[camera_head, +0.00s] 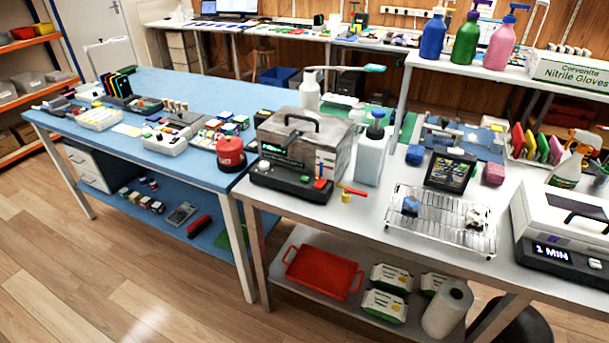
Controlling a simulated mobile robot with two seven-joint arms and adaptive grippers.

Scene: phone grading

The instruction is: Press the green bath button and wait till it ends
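The bath (325,152) is a grey metal box with a lid and a black top handle, standing at the left end of the white table. The lid looks shut, so the inside is hidden. A green button is too small to tell apart for sure. Neither of my grippers shows in the head view.
A red-handled tool (352,190) and a small yellow piece (346,197) lie right of the panel. A white bottle (371,153) stands right of the bath, a red pot (231,154) left of it. A wire rack (440,222) and a "1 MIN" machine (565,235) stand farther right.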

